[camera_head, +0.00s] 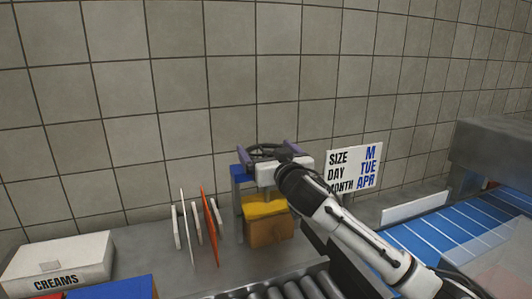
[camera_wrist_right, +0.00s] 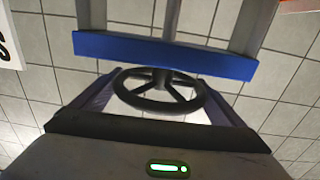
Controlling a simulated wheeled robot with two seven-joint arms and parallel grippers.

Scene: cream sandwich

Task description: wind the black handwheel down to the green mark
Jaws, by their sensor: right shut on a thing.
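The black handwheel (camera_head: 262,148) sits on top of a blue-framed press (camera_head: 238,178) in the head view. In the right wrist view the handwheel (camera_wrist_right: 158,107) shows its rim, spokes and hub below the blue crossbar (camera_wrist_right: 165,54). My right gripper (camera_head: 266,151) is at the wheel with a purple finger on each side, shut on its rim. Below it in the press are a yellow block (camera_head: 265,207) and a brown block (camera_head: 268,231). I cannot make out the green mark. My left gripper is not in view.
Upright white and orange panels (camera_head: 209,225) stand left of the press. A white CREAMS box (camera_head: 58,262) is at far left. A SIZE/DAY/MONTH sign (camera_head: 353,168) stands right. Metal rollers (camera_head: 290,287) lie in front, a blue conveyor (camera_head: 440,235) at right.

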